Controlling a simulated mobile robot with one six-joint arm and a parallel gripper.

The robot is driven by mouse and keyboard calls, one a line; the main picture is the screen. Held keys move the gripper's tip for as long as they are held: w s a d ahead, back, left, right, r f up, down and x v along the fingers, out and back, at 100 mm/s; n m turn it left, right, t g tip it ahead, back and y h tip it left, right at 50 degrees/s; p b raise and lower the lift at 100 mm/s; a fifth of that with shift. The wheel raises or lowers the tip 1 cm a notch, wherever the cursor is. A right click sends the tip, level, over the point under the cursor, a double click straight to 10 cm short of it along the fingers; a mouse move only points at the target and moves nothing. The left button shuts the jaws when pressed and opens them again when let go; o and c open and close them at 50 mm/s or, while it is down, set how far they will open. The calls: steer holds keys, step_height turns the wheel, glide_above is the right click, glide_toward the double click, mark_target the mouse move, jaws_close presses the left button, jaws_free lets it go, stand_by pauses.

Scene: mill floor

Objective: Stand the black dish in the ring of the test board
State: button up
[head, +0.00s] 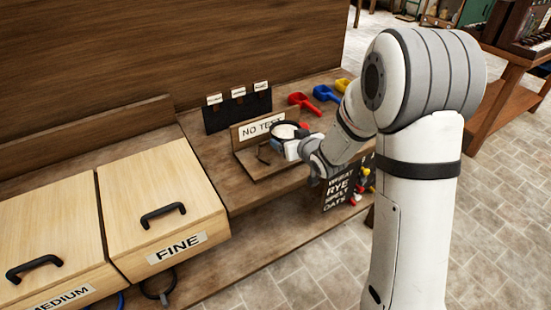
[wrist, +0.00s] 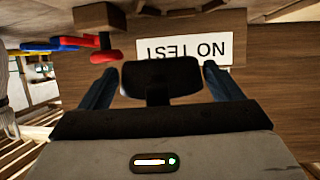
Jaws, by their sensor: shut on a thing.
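My gripper (head: 285,146) is shut on the black dish, whose dark rim (head: 289,123) shows just beyond the fingers in the head view. In the wrist view the dish (wrist: 160,76) is a black rounded shape between my two dark blue fingers. The test board (head: 245,133) is a brown wooden stand with a white "NO TEST" label, close behind the held dish. In the wrist view its label (wrist: 185,49) appears upside down. A small dark fitting (head: 264,153) shows on the board's base; I cannot tell whether this is the ring. My gripper partly covers the board.
A black rack (head: 238,111) with three white tags stands behind the board. Red (head: 303,102), blue (head: 326,93) and yellow scoops lie to its right. Wooden bins marked "FINE" (head: 160,215) and "MEDIUM" stand at left. A dark grain-list sign (head: 340,191) hangs below my gripper.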

mark_target(279, 159)
steer(key=shift+n+g+y, duration=0.4)
steer(key=shift+n+y, duration=0.3)
steer(key=shift+y, duration=0.1)
steer(key=a+r, duration=0.1)
steer(key=r, duration=0.1)
steer(key=w+a+r, duration=0.1)
steer(key=a, duration=0.1)
steer(key=shift+a+r+b, duration=0.15)
steer(key=shift+r+b, duration=0.2)
steer(key=shift+b, duration=0.05)
steer(key=shift+w+a+f, duration=0.1)
steer(key=shift+a+f, duration=0.05)
steer(key=shift+f, duration=0.05)
step_height(279, 159, down, 9)
steer(key=shift+w+f+b, duration=0.1)
steer(key=shift+f+b, duration=0.05)
steer(key=shift+b, duration=0.6)
